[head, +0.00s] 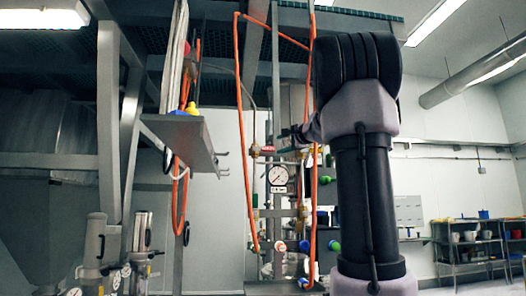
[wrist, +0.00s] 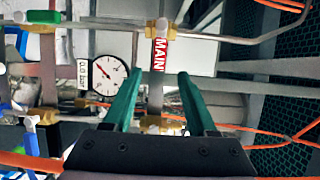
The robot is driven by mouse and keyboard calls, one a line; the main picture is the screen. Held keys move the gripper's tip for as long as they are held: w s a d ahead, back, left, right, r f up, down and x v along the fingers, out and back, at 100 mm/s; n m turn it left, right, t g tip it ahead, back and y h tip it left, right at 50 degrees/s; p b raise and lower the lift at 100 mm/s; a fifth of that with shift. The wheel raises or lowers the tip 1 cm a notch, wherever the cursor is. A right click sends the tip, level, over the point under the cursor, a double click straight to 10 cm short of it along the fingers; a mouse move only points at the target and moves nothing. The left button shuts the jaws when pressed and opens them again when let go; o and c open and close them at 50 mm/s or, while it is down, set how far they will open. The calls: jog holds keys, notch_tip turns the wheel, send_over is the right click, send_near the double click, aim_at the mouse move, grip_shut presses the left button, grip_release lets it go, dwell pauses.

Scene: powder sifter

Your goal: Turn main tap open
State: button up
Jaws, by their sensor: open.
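The red MAIN label (wrist: 159,53) is in the upper middle of the wrist view, and a small red label (head: 268,149) shows above the gauge in the head view. In the head view my gripper (head: 284,140) is beside the pipework, partly hidden by my arm. The tap's handle is too small to read there.
A round pressure gauge (wrist: 103,77) is left of my fingers; it also shows in the head view (head: 278,176). Orange hoses (head: 242,130) hang around the pipework. A green-handled fitting (wrist: 42,17) is at upper left. A metal shelf (head: 185,140) juts out at left.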

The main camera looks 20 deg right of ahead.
aim_at(270, 149)
jog(key=w, duration=0.6)
jog(key=w+a, duration=0.1)
jog(key=w, duration=0.2)
jog(key=shift+w+a, duration=0.1)
jog(key=shift+w, duration=0.15)
grip_shut()
jog(key=shift+f, duration=0.1)
dwell(0.9)
